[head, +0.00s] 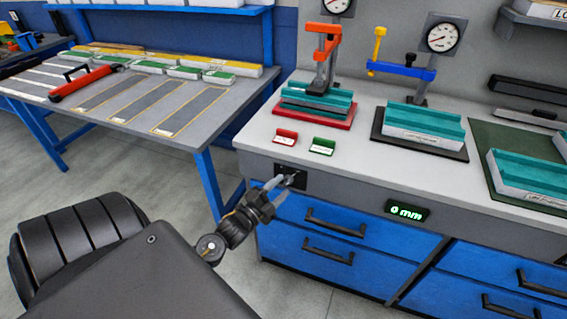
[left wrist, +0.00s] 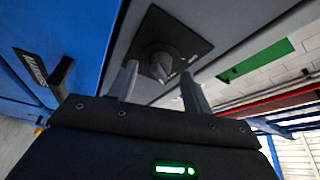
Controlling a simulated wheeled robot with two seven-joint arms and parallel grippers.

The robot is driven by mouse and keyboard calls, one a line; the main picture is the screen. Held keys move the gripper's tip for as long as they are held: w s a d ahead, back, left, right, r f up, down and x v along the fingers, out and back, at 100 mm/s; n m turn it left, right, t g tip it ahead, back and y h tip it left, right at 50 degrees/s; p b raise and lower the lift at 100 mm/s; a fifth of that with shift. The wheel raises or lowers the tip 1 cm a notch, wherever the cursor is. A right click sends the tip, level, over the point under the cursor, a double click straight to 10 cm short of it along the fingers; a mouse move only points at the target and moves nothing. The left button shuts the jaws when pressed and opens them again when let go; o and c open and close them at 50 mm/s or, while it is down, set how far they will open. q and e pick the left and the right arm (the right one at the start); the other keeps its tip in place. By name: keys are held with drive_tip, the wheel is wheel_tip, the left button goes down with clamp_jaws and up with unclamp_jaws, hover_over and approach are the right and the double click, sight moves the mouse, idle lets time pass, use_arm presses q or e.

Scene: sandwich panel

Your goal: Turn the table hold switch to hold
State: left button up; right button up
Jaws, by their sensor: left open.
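The table hold switch is a rotary knob (left wrist: 161,62) on a dark square plate on the bench's front panel. In the left wrist view the knob sits between and just beyond the two fingertips of my left gripper (left wrist: 157,78), which is open. In the head view my left gripper (head: 270,190) is at the dark switch plate (head: 304,179), and its fingers hide most of the knob. I cannot read the switch's markings or tell its setting. My right gripper is not in view.
The workbench (head: 350,150) has blue drawers with black handles below the panel and a green "0 mm" display (head: 407,211) to the right. A side table (head: 140,130) is at the left.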

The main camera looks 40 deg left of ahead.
use_arm(q)
drive_tip(key=s+f, duration=0.1)
drive_tip(key=s, duration=0.7)
drive_tip(key=shift+s+a+b, duration=0.15)
drive_tip(key=shift+s+b, duration=0.15)
drive_tip(key=shift+b, duration=0.1)
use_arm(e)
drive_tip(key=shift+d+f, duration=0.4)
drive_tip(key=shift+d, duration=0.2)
